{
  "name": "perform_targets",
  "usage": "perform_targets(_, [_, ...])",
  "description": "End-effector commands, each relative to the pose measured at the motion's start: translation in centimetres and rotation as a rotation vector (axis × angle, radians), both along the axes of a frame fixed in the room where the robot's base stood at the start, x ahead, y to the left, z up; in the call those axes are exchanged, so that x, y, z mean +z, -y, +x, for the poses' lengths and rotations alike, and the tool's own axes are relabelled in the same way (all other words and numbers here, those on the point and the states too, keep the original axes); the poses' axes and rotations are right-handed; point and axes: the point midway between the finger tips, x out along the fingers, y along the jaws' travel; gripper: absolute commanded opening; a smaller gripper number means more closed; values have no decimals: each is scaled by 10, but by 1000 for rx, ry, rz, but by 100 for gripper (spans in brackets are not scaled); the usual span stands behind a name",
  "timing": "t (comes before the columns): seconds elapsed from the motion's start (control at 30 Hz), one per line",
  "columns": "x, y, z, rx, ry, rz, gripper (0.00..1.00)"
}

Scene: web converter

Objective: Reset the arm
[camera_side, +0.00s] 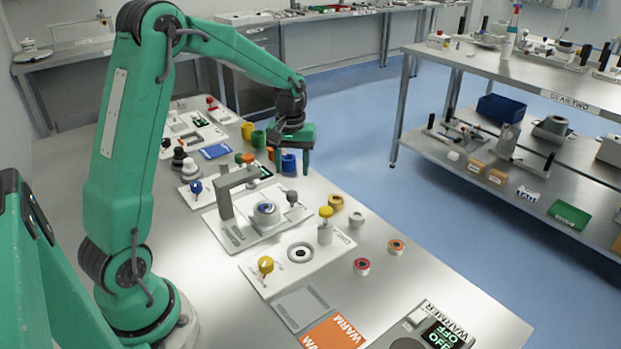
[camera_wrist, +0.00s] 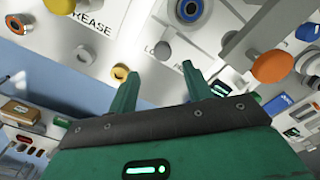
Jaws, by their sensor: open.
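My arm is green and bends over the steel bench in the side view. My gripper (camera_side: 291,160) hangs from the wrist above the far part of the bench, close to a blue cup (camera_side: 289,164). In the wrist view my gripper (camera_wrist: 160,88) shows two green fingers spread apart with nothing between them. Beyond the fingers lie white plates with printed words, one reading GREASE (camera_wrist: 92,37). Whether the fingers touch anything below is hidden in the side view.
A grey frame fixture (camera_side: 226,200), a white plate with a yellow knob (camera_side: 265,265), small ringed jars (camera_side: 362,266) and a warmer (camera_side: 437,330) stand on the bench. Green and yellow cups (camera_side: 258,138) stand near the gripper. A shelved bench (camera_side: 540,88) stands across the blue floor.

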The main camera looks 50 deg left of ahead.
Motion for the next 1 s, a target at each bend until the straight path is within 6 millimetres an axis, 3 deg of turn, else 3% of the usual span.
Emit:
perform_targets(0.23, [5, 3, -2, -11, 8, 2, 50])
perform_targets(0.47, [28, 19, -13, -74, 47, 16, 50])
perform_targets(1.0, [100, 80, -78, -341, 207, 76, 50])
